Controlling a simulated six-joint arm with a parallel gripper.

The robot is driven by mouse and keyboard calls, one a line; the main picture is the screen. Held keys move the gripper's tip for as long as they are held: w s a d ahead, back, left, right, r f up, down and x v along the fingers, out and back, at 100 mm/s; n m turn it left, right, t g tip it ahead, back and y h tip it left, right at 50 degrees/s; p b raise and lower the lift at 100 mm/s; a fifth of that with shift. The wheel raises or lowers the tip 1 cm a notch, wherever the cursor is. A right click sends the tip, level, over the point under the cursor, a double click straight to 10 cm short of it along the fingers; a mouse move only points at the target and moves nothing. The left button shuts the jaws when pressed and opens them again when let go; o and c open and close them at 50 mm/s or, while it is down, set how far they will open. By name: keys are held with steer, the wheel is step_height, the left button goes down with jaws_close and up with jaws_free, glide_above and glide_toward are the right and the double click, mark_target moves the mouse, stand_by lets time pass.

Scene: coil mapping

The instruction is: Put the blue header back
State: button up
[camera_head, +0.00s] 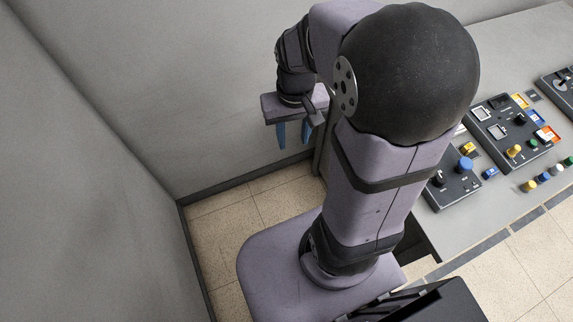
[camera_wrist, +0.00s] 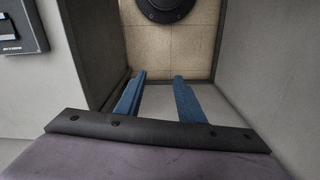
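My gripper (camera_head: 293,143) hangs at the left of the bench in the head view, away from the panels. In the wrist view my gripper (camera_wrist: 159,78) has its two blue fingers apart with nothing between them. Several blue pieces show on the bench, and I cannot tell which one is the blue header. A blue cylinder (camera_head: 465,165) stands on the nearest panel (camera_head: 452,188). A small blue block (camera_head: 490,173) lies beside that panel. Another blue cylinder (camera_head: 543,177) stands in a row near the front edge.
The grey bench (camera_head: 455,232) carries a middle panel (camera_head: 510,133) and a partly visible far panel (camera_head: 558,88). Yellow, white and green cylinders stand near the front edge. Grey walls (camera_head: 90,190) enclose the left side. Part of a dark panel (camera_wrist: 22,28) shows in the wrist view.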

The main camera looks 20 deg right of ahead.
steer(key=s+a+f+n, duration=0.1)
steer(key=s+a+f, duration=0.1)
steer(key=s+a, duration=0.2)
steer(key=shift+s+a+n, duration=0.2)
steer(key=shift+s+n, duration=0.2)
steer(key=shift+s, duration=0.55)
stand_by(0.4)
